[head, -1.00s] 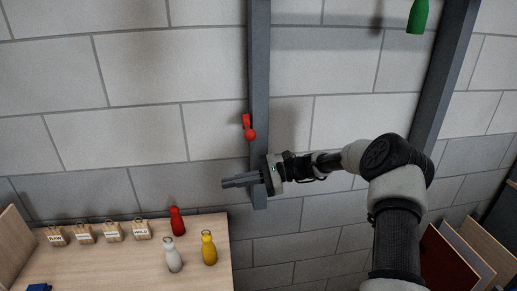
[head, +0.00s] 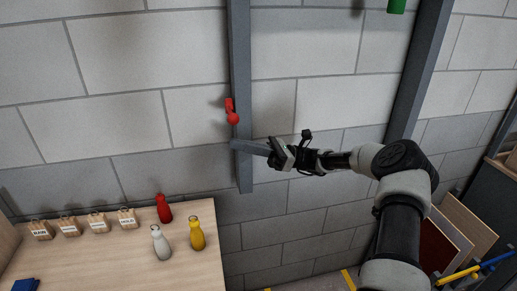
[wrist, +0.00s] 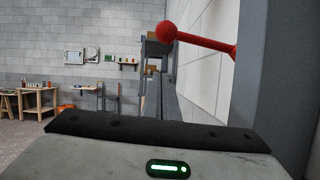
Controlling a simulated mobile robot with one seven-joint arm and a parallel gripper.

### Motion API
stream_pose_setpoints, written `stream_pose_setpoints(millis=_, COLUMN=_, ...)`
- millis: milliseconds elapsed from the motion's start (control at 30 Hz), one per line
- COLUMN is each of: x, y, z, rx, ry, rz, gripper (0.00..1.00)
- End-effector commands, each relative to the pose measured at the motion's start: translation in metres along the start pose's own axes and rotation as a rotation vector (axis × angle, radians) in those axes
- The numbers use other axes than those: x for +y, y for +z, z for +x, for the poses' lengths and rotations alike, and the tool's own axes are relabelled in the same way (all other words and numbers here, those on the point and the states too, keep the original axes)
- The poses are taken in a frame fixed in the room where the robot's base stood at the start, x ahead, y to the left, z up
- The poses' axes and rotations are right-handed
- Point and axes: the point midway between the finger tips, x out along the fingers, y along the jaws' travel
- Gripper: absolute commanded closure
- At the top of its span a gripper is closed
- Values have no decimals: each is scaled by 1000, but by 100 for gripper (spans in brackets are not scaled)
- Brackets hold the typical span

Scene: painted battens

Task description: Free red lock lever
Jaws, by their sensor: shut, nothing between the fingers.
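In the wrist view the lever's ball (wrist: 167,32) and rod (wrist: 203,41) show at upper right, the rod running to the batten (wrist: 262,70). My gripper (head: 236,145) is shut and empty, its fingers pointing left across the batten just below the ball. A small gap shows between them in the head view.
A wooden table (head: 110,265) at lower left holds a red bottle (head: 164,209), a white bottle (head: 160,243), a yellow bottle (head: 197,234) and several labelled bags. Boards (head: 465,235) lean at lower right.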

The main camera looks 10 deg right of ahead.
Motion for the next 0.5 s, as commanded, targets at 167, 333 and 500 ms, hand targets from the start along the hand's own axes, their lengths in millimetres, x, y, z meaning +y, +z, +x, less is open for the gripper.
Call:
stream_pose_setpoints(millis=167, x=0, y=27, z=6, rx=1, ry=-2, rz=-3, gripper=100)
stream_pose_setpoints(millis=333, x=0, y=37, z=9, rx=0, ry=-1, rz=-2, gripper=100)
stream_pose_setpoints(millis=500, x=0, y=39, z=9, rx=0, ry=-1, rz=-1, gripper=100)
